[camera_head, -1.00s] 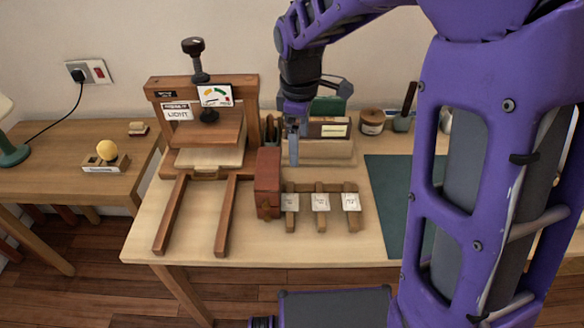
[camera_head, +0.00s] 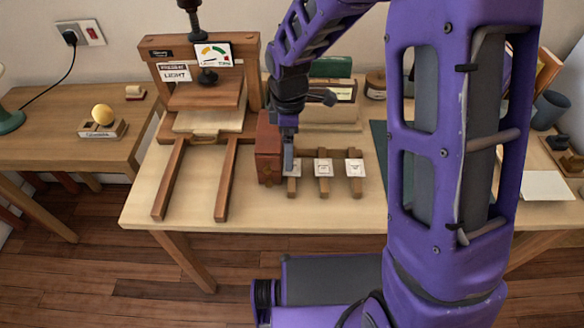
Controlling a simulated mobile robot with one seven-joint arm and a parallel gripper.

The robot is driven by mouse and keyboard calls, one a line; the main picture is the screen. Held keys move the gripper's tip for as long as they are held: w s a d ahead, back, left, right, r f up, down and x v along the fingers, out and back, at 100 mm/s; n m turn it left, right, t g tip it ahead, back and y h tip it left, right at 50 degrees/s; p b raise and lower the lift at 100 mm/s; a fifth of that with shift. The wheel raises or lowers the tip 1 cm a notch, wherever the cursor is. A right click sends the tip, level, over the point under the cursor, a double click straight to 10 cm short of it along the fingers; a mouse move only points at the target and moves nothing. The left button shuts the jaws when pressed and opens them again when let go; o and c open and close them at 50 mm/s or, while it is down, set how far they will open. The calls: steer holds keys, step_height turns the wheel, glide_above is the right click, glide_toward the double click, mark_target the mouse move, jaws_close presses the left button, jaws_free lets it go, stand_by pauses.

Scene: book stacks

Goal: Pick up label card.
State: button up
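Several white label cards sit on a small wooden rack on the table: a left card (camera_head: 295,171), a middle card (camera_head: 323,168) and a right card (camera_head: 355,168). Their print is too small to read. My gripper (camera_head: 288,168) points down at the left card and covers part of it, close to the red-brown block. The fingers appear as one narrow grey shape, so I cannot tell whether they are open or shut, or whether they touch the card.
A red-brown block (camera_head: 268,148) stands just left of the rack. A wooden press (camera_head: 160,90) with a gauge and two long rails (camera_head: 168,180) is further left. Books (camera_head: 332,90) stand behind my gripper. A dark green mat (camera_head: 378,150) lies to the right, partly behind my arm.

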steer(key=shift+w+a+f+b, duration=0.1)
steer(key=shift+f+b, duration=0.2)
steer(key=shift+f, duration=1.05)
steer(key=shift+w+a+f+b, duration=0.1)
steer(key=shift+f+b, duration=0.15)
steer(key=shift+f, duration=1.05)
steer(key=shift+c, duration=0.2)
steer(key=c, duration=1.3)
step_height(320, 180, up, 18)
steer(key=p, duration=0.3)
